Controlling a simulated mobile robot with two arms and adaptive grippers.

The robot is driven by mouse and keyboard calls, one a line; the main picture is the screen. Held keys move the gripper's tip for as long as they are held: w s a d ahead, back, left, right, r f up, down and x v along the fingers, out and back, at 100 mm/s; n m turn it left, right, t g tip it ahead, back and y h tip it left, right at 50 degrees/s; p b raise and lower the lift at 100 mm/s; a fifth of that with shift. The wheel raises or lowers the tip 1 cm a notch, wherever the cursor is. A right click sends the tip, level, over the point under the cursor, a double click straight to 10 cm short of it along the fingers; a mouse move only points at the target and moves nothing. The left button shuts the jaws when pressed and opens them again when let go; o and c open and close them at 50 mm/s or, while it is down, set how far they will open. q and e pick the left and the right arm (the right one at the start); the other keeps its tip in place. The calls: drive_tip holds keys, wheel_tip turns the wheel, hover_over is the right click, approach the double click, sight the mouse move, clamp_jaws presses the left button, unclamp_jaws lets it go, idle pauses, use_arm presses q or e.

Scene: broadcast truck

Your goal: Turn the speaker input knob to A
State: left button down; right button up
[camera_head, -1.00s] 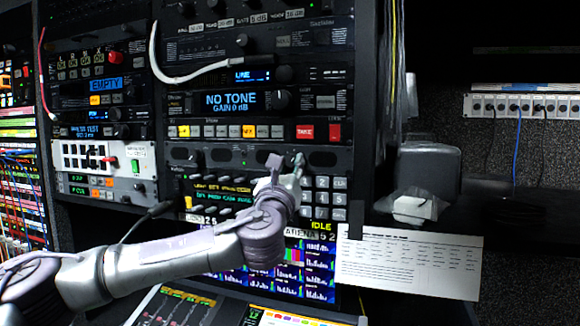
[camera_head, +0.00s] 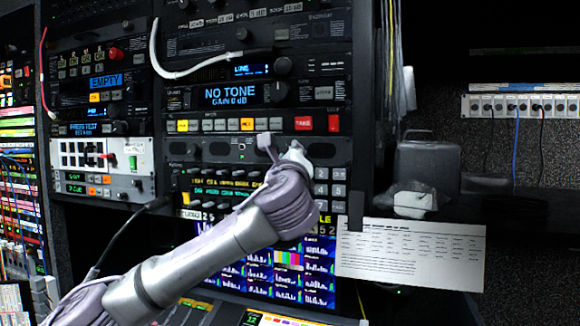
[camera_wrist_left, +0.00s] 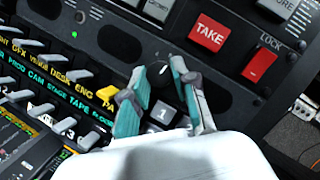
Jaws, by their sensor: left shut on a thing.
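My left gripper (camera_head: 281,148) reaches from the lower left to the rack panel, just below the row of lit buttons. In the left wrist view its two teal-padded fingers (camera_wrist_left: 158,88) stand on either side of a dark round knob (camera_wrist_left: 163,86) with a white pointer mark, and they are shut on it. In the head view the gripper hides this knob. Any letters around the knob are too small or covered, so I cannot read its setting. My right gripper is not in view.
The red TAKE button (camera_wrist_left: 208,33) and a red LOCK switch (camera_wrist_left: 260,64) sit close to the fingers. A numbered keypad (camera_head: 321,190) lies beside the gripper. A white paper sheet (camera_head: 410,252) hangs at the lower right. A white cable (camera_head: 185,74) loops above.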

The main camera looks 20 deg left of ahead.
use_arm(q)
drive_tip(key=n+g, duration=0.1)
drive_tip(key=n, duration=0.2)
drive_tip(key=n+g, duration=0.2)
drive_tip(key=n, duration=0.2)
drive_tip(key=n+g, duration=0.1)
drive_tip(key=n, duration=0.3)
drive_tip(key=shift+d+r+b, duration=0.1)
drive_tip(key=shift+r+b, duration=0.15)
drive_tip(key=shift+b, duration=0.15)
drive_tip(key=shift+n, duration=0.4)
drive_tip(key=c, duration=0.9)
unclamp_jaws()
drive_tip(key=shift+s+r, duration=0.1)
drive_tip(key=v, duration=1.1)
drive_tip(key=shift+s+d+r, duration=0.15)
drive_tip(key=shift+s+d, duration=0.1)
drive_tip(key=shift+s, duration=0.05)
